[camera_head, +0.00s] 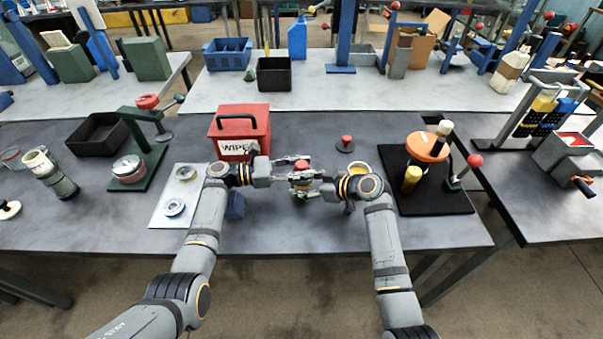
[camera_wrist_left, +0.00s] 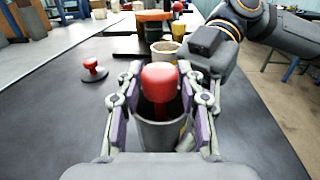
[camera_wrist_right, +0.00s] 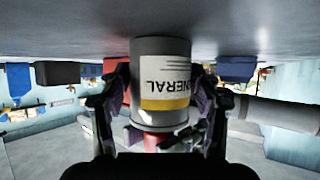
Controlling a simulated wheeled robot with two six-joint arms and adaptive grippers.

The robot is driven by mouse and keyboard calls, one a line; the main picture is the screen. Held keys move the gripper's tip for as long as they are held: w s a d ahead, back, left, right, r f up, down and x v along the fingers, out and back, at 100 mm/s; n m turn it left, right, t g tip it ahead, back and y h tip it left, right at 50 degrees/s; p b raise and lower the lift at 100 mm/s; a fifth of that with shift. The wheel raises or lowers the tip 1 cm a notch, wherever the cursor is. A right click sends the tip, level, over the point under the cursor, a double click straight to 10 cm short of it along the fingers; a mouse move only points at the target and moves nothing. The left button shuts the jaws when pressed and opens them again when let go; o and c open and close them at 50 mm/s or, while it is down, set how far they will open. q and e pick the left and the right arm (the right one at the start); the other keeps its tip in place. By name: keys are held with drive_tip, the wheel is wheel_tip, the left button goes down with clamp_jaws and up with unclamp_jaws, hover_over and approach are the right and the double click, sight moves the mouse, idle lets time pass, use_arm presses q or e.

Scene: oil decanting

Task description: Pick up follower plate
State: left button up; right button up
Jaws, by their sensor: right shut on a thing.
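A grey can (camera_wrist_left: 160,135) with a white and yellow label (camera_wrist_right: 164,90) stands on the dark table between my grippers. A red knob (camera_wrist_left: 159,82) on a stem rises from its open top; it also shows in the head view (camera_head: 302,164). A second red knob on a dark round disc (camera_head: 345,145) stands behind on the table. I cannot tell which is the follower plate; any plate inside the can is hidden. My left gripper (camera_wrist_left: 159,75) is open, its fingers either side of the knob. My right gripper (camera_wrist_right: 160,115) is shut on the can.
A red WIPES box (camera_head: 240,133) stands behind my left gripper. A white mat (camera_head: 160,205) with small round parts lies left. A black mat (camera_head: 440,205) with an orange-topped device lies right. The back middle of the table is mostly clear.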

use_arm(q)
clamp_jaws()
wheel_tip(320, 180, up, 10)
use_arm(e)
drive_tip(key=o, duration=0.9)
drive_tip(key=v, duration=1.1)
drive_tip(key=shift+d+f, duration=0.15)
drive_tip(key=shift+s+d+r, duration=0.25)
drive_tip(key=shift+r, duration=0.05)
